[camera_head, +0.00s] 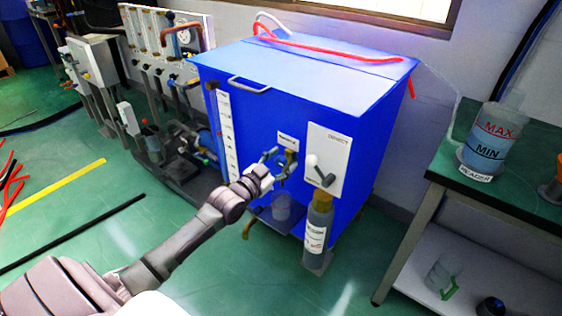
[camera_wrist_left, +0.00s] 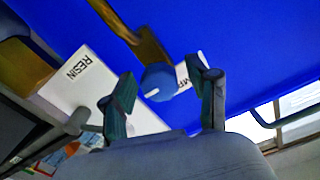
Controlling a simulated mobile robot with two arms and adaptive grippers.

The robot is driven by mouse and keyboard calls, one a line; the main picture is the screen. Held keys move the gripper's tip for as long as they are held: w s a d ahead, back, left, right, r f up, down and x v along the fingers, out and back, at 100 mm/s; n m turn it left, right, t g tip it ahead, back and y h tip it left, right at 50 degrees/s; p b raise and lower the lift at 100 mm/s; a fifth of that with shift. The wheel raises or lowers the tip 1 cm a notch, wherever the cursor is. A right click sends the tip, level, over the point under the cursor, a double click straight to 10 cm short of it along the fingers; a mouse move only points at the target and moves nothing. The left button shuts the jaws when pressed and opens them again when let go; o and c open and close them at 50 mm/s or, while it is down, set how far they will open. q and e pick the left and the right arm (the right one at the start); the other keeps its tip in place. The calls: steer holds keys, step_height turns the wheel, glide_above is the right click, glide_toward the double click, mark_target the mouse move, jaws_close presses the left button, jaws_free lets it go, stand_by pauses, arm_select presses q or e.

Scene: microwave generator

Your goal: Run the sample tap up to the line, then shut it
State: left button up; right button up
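The sample tap (camera_head: 290,160) sits on the front of the blue cabinet (camera_head: 262,130), below a small white label. In the left wrist view its round blue-grey knob (camera_wrist_left: 158,81) is on a brass stem. My left gripper (camera_head: 276,163) is at the tap. In the wrist view its two fingers (camera_wrist_left: 168,95) are spread either side of the knob, with visible gaps, so it is open and not gripping. A translucent cup (camera_head: 281,207) stands below the tap; its line and level are too small to make out. My right gripper is out of view.
Right of the tap is a white panel (camera_head: 326,160) with a grey lever, above a dark labelled cylinder (camera_head: 317,222). A beaker marked MAX and MIN (camera_head: 490,135) stands on the green bench (camera_head: 530,150). Pipework stands at left. Hoses lie on the green floor.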

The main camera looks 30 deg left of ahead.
arm_select(q)
steer(key=c, duration=1.1)
steer(key=shift+r+p, duration=0.15)
steer(key=shift+p, duration=0.2)
jaws_close()
steer(key=shift+r+n+p, duration=0.15)
steer(key=shift+n+p, duration=0.5)
steer(key=shift+n, duration=0.05)
steer(key=n, duration=0.1)
steer(key=n+p, duration=0.1)
steer(key=n, duration=0.1)
steer(key=shift+f, duration=0.3)
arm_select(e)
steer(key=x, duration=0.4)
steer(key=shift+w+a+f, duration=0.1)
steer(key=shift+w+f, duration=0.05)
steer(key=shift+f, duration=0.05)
arm_select(q)
steer(key=o, duration=1.1)
jaws_free()
